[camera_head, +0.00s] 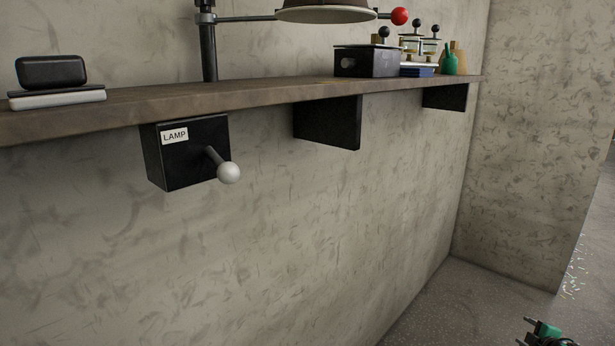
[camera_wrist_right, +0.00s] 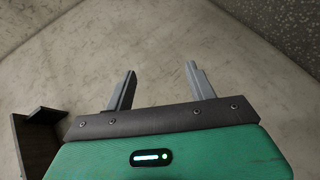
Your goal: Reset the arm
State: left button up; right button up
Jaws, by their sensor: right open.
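My right gripper (camera_head: 543,330) shows small at the bottom right of the head view, low over the floor and far from the shelf. In the right wrist view its two grey fingers (camera_wrist_right: 160,90) stand apart with nothing between them, facing the bare wall. A black box labelled LAMP (camera_head: 188,152) hangs under the shelf in the head view. Its lever with a white ball knob (camera_head: 228,173) points out to the lower right. My left gripper is not in view.
A wooden shelf (camera_head: 250,97) runs along the wall with black brackets (camera_head: 328,122). It carries a dark case on a white block (camera_head: 58,98), a lamp (camera_head: 325,10) and a black box (camera_head: 366,62). The floor (camera_head: 455,310) below is clear.

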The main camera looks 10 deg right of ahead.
jog(key=s+d+f+m+g+h, duration=0.1)
jog(key=s+d+f+g, duration=0.2)
jog(key=s, duration=0.4)
jog(key=s+d+f+m+h, duration=0.1)
jog(key=s+d+f, duration=0.1)
jog(key=s+f, duration=0.4)
jog(key=s+d+f+m+g+h, duration=0.1)
jog(key=s+d+f+g, duration=0.15)
jog(key=s, duration=0.55)
jog(key=s+d+f+m+g+h, duration=0.1)
jog(key=s+d+f+g, duration=0.15)
jog(key=s, duration=0.85)
jog(key=s+d+f+m+g+h, duration=0.15)
jog(key=s+d, duration=0.25)
jog(key=s, duration=0.8)
jog(key=s+a+f+m+g+y, duration=0.15)
jog(key=s+a+f, duration=0.25)
jog(key=a+f, duration=0.9)
jog(key=s+a+f+y, duration=0.3)
jog(key=a+f, duration=0.6)
jog(key=a, duration=0.7)
jog(key=s+a+f+y, duration=0.1)
jog(key=a+f, duration=0.3)
jog(key=a, duration=1.5)
jog(key=s+a+f+m+y, duration=0.1)
jog(key=a+f+y, duration=0.2)
jog(key=a, duration=1.6)
jog(key=shift+s+a+f+m+y, duration=0.3)
jog(key=shift+s+f+y, duration=0.1)
jog(key=shift+f, duration=0.4)
